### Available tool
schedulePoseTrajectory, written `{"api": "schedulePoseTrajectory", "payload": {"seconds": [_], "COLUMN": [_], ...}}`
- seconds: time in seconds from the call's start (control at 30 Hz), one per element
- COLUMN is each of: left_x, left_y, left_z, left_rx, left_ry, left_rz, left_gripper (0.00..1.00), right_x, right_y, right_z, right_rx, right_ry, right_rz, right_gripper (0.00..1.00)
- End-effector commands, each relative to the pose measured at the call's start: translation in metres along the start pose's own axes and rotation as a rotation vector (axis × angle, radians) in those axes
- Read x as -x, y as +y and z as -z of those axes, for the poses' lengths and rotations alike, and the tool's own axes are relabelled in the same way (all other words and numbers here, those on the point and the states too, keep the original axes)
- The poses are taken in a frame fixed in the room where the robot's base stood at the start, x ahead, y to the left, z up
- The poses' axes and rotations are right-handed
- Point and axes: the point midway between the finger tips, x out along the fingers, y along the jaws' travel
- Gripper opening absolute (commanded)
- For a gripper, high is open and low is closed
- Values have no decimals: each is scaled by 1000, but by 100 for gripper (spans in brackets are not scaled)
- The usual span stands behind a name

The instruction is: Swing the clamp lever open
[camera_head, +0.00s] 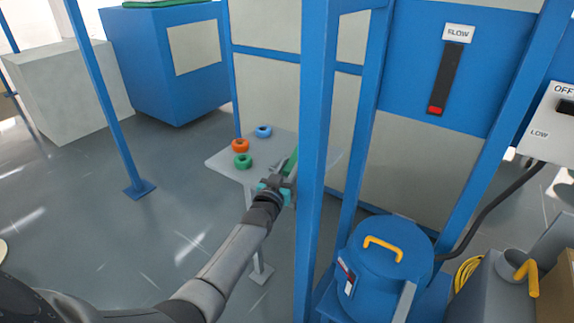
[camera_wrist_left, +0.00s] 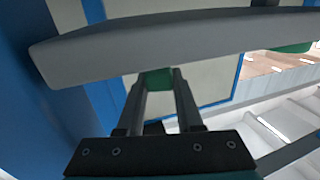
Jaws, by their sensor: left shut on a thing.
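My left gripper (camera_head: 278,184) is beside the right side of a small grey table, just left of a blue upright post. A green piece (camera_head: 291,160) shows just beyond its fingers, partly hidden by the post. In the left wrist view, the fingers (camera_wrist_left: 158,88) are shut on a green piece (camera_wrist_left: 156,78), which looks like the lever's handle. A long grey bar (camera_wrist_left: 170,45) crosses in front of the fingertips; I cannot tell whether it is part of the clamp. The clamp body is not clearly visible. My right gripper is not in view.
The blue post (camera_head: 313,160) stands close to my left gripper. A blue drum (camera_head: 388,250) with a yellow handle stands right of it. Floor on the left is clear.

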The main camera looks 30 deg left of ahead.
Motion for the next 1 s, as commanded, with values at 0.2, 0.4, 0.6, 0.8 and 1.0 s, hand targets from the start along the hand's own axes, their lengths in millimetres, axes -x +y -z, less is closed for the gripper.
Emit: {"api": "schedulePoseTrajectory", "payload": {"seconds": [0.2, 0.4, 0.6, 0.8, 1.0], "left_x": [-2, -2, -1, 0, 2], "left_y": [-3, -2, 0, 0, 1], "left_z": [6, 4, 2, 0, 0], "left_rx": [-1, 0, 1, 1, 1], "left_ry": [15, 10, 4, 2, 0], "left_rz": [5, 3, 1, 0, -2], "left_gripper": [0, 52, 65, 65, 65], "right_x": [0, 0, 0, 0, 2], "right_y": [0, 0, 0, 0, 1], "right_z": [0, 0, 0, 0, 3], "right_rx": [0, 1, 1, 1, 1], "right_ry": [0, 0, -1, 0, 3], "right_rz": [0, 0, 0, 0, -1], "right_gripper": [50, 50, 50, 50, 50]}}
